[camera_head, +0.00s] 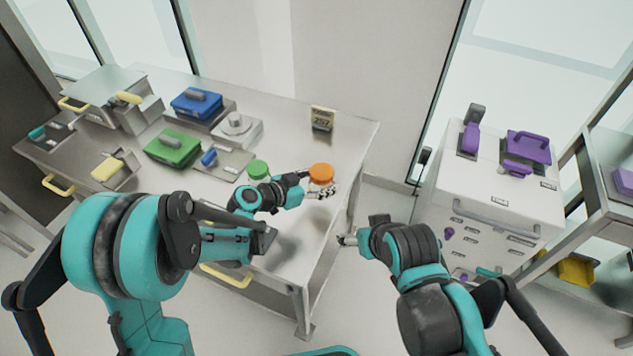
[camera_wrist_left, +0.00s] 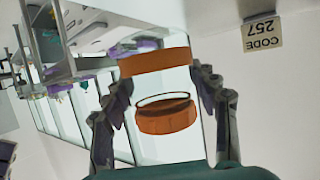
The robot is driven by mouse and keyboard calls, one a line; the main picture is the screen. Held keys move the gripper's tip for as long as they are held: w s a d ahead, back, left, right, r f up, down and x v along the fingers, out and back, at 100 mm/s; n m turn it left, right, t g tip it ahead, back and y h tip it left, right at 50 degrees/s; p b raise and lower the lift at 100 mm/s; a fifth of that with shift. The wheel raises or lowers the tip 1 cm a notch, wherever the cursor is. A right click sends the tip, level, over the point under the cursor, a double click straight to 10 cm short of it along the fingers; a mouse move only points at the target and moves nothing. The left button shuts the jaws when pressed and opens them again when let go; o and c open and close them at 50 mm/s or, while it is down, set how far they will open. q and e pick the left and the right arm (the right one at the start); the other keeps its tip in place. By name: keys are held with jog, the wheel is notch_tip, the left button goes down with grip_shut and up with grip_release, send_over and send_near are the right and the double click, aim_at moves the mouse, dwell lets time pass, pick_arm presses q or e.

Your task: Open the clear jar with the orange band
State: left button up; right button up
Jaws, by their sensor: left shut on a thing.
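The clear jar (camera_wrist_left: 185,143) shows in the left wrist view between my left gripper's two fingers. An orange band (camera_wrist_left: 155,62) crosses its upper part, and a second orange round piece (camera_wrist_left: 167,115) shows lower down; I cannot tell if it is inside the jar. In the head view the jar's orange top (camera_head: 321,173) shows near the table's right end, with its clear body hard to see. My left gripper (camera_head: 318,185) is shut on the jar. My right gripper (camera_head: 347,240) is apart from it, off the table's right edge; its opening is unclear.
On the metal table (camera_head: 300,150) stand a green-topped jar (camera_head: 257,169), a green case (camera_head: 172,148), a blue case (camera_head: 196,103) and a "257" code sign (camera_head: 322,119). A white drawer cabinet (camera_head: 490,200) with purple items is at right. A floor gap separates table and cabinet.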

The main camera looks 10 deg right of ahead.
pick_arm(q)
jog(key=s+d+r+p, duration=0.2)
jog(key=s+d+r, duration=0.4)
jog(key=s, duration=0.1)
jog(key=shift+s+d+p, duration=0.15)
jog(key=shift+d+p, duration=0.15)
jog(key=shift+d, duration=0.1)
jog(key=shift+f, duration=0.1)
jog(key=o, duration=0.6)
jog(key=c, duration=1)
